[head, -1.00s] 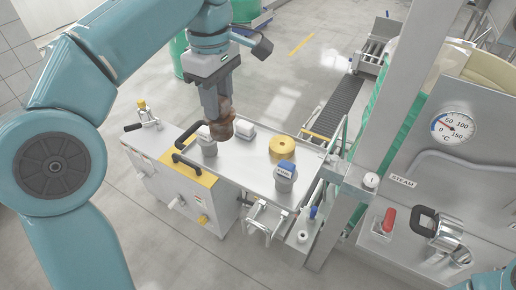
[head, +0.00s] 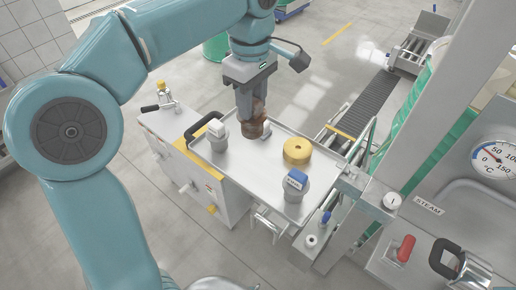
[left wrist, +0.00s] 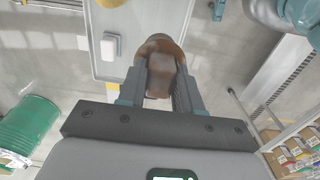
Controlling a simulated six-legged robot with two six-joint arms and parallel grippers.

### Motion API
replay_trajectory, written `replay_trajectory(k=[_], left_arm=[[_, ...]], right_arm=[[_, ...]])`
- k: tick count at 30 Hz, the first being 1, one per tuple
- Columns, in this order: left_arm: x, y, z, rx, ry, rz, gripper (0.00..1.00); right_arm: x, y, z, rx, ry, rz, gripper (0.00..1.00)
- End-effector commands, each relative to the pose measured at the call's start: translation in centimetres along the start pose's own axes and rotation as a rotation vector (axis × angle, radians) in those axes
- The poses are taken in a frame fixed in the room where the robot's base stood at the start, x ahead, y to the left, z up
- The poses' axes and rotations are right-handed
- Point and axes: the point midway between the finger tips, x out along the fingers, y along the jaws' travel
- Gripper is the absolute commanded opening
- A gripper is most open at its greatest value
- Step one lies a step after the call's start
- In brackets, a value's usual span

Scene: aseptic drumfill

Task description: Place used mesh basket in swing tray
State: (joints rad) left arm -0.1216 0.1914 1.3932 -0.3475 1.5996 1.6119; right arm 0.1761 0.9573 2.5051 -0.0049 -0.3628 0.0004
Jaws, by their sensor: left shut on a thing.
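The used mesh basket (head: 254,129) is a small brown, rounded, cup-like thing. My left gripper (head: 251,112) points down and is shut on it, with a finger on either side. The basket also shows between the fingers in the left wrist view (left wrist: 160,58). The swing tray (head: 254,172) is a flat, pale metal tray with a low rim. The basket is over the tray's far part, in front of a white block. I cannot tell whether it touches the tray. My right gripper is not in view.
On the tray stand a yellow ring-shaped part (head: 297,151), a blue-topped grey cup (head: 295,186) and a white-topped grey cup (head: 219,134). A metal post and steam panel stand at the right. The tray's middle is clear.

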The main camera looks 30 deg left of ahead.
Motion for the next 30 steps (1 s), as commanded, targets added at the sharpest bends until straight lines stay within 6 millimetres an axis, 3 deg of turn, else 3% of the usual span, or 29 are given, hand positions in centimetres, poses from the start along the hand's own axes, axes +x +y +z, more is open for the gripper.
replay_trajectory(k=[3, 9, 14, 21, 30], left_arm=[[3.8, -0.2, 0.0, 0.0, 0.0, -0.004, 0.01], [8.4, -0.1, -0.1, -0.001, -0.001, -0.002, 0.01], [9.9, 0.1, -0.1, 0.0, 0.0, -0.001, 0.01], [13.5, 0.2, -0.1, 0.001, 0.0, -0.003, 0.01], [14.1, 0.3, -0.1, 0.0, -0.001, 0.001, 0.01]], right_arm=[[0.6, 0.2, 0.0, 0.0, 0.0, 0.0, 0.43], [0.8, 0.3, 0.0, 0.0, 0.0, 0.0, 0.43], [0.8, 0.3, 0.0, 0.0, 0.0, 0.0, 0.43], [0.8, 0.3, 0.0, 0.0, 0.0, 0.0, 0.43], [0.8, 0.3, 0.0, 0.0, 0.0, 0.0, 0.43]])
